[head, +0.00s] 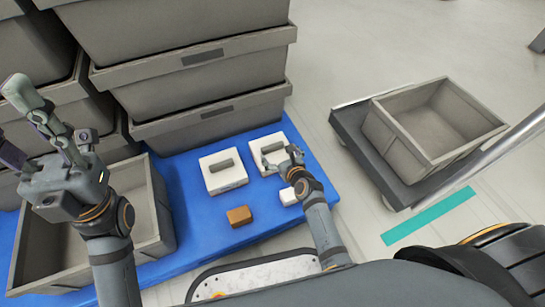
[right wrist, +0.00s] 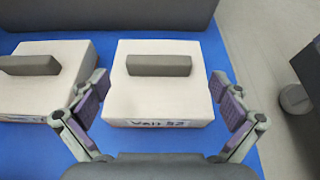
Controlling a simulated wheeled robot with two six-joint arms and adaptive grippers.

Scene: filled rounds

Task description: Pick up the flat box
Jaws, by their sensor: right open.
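Two flat white boxes, each with a dark grey bar on top, lie side by side on the blue surface. The right flat box (head: 268,144) also shows in the right wrist view (right wrist: 160,93), with a dark-lettered label on its near side. The left flat box (head: 221,178) shows partly in the right wrist view (right wrist: 60,85). My right gripper (head: 281,158) is open and empty, its fingers (right wrist: 160,88) on either side of the right flat box in the picture; contact cannot be told. My left gripper (head: 45,125) is raised over the grey bin at left, fingers spread and empty.
A small brown block (head: 239,216) and a small white block (head: 289,196) sit on the blue surface (head: 185,190). Stacked grey crates (head: 200,60) stand behind. An open grey bin (head: 155,215) is at left. Another grey crate (head: 425,125) rests on a dark cart at right.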

